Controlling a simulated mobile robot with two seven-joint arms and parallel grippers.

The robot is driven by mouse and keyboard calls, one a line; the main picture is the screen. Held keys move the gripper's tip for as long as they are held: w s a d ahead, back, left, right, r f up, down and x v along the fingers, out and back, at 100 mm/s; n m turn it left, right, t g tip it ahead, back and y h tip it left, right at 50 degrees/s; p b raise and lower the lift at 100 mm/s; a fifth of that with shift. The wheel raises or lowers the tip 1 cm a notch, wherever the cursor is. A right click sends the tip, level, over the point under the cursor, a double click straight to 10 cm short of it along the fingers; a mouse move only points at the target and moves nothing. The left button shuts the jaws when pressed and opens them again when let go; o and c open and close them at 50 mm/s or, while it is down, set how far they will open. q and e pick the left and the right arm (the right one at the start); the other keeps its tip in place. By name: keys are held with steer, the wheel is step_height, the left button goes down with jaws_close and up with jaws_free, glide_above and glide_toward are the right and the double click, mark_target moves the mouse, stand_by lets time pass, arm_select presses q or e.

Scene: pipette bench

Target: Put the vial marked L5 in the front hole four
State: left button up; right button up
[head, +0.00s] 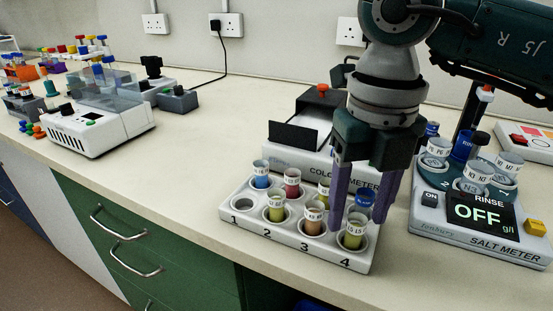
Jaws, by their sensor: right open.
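The white rack (284,239) on the bench has front holes numbered 1 to 4. A vial with yellow-green liquid, whose label seems to read L5 (354,231), stands upright in front hole four. My right gripper (361,226) points down over the rack's right end. It is open, with one purple finger on each side of this vial; I cannot tell whether they touch it. Front hole one (243,204) is empty. Front holes two and three hold a yellow-green vial (276,208) and a brown vial (313,218). My left gripper is not in view.
Behind front hole four is a blue-capped vial (364,197); blue (261,175) and red (292,184) vials stand further left. The colorimeter (290,161) is close behind the rack. The salt meter (467,239) with vials is at right.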

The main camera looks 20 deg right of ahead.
step_height(320, 180, up, 12)
steer(key=s+a+r+n+y, duration=0.2)
steer(key=a+y, duration=0.4)
steer(key=a, duration=0.5)
steer(key=s+a+r+n+y, duration=0.1)
steer(key=s+a+r+y, duration=0.1)
steer(key=a+y, duration=0.65)
steer(key=w+a+r+m+t+y, duration=0.1)
steer(key=w+r+m+t+y, duration=0.15)
steer(key=r+m+t, duration=0.35)
steer(key=w+a+r+m+t+y, duration=0.1)
steer(key=a+r+m+t+y, duration=0.2)
steer(key=r, duration=0.5)
steer(key=w+d+f+m+t+h, duration=0.2)
steer(key=w+d+m+t+h, duration=0.3)
steer(key=d+m+t+h, duration=0.75)
steer(key=d+f+m+g+h, duration=0.2)
steer(key=d+f+m+h, duration=0.15)
steer(key=f+m, duration=0.2)
steer(key=d+f+m+g+h, duration=0.3)
steer(key=f+m+h, duration=0.15)
steer(key=f, duration=0.25)
steer(key=s+d+f+m+g, duration=0.1)
steer(key=s+f+m+g, duration=0.2)
steer(key=s+f+g, duration=1)
steer(key=s+f, duration=0.6)
steer(key=s, duration=0.1)
steer(key=shift+s+d+y, duration=0.15)
steer(key=shift+s+y, duration=0.2)
steer(key=shift+s, duration=0.05)
